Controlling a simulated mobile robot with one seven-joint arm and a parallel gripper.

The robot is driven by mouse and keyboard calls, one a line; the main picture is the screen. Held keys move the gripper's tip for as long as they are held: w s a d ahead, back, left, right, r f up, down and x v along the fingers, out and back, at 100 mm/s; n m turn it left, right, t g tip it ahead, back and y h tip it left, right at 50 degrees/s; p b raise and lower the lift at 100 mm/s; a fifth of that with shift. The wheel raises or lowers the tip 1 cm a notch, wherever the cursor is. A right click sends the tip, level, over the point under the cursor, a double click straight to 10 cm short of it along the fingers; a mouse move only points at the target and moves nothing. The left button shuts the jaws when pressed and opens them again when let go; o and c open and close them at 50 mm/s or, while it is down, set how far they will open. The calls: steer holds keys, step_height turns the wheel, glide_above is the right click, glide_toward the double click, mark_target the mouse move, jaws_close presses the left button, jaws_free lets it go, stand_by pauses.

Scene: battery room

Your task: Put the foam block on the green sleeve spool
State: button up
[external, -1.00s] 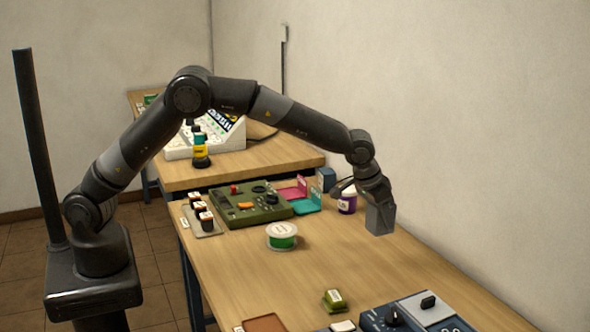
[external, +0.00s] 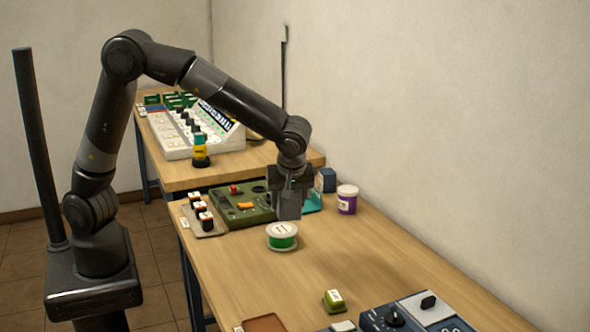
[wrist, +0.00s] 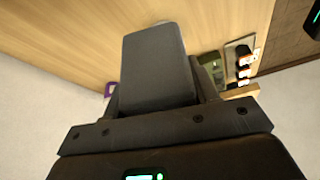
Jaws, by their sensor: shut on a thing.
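The foam block (external: 288,206) is a grey box held in my gripper (external: 290,188). In the wrist view the block (wrist: 155,65) fills the middle, between the fingers of my gripper (wrist: 158,100). The green sleeve spool (external: 282,237) stands on the near table, white-rimmed with a green band. In the external view the block appears just above and behind the spool, apart from it. In the wrist view the block hides most of the spool; only a pale edge (wrist: 162,22) shows beyond it.
An olive control panel (external: 247,205) and a tray of small dark bottles (external: 203,219) lie to the left. A purple jar (external: 347,200) and a blue box (external: 327,180) stand to the right. A green block (external: 334,301) lies nearer. The table between is clear.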

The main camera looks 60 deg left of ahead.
steer(key=s+a+n+g, duration=0.1)
steer(key=s+a+n, duration=0.1)
steer(key=s+n, duration=0.15)
glide_above(279, 226)
steer(key=d, duration=0.2)
steer(key=shift+m, duration=0.25)
step_height(279, 226, down, 6)
steer(key=shift+a+f, duration=0.1)
steer(key=shift+f, duration=2.05)
steer(key=shift+f, duration=0.1)
steer(key=o, duration=1)
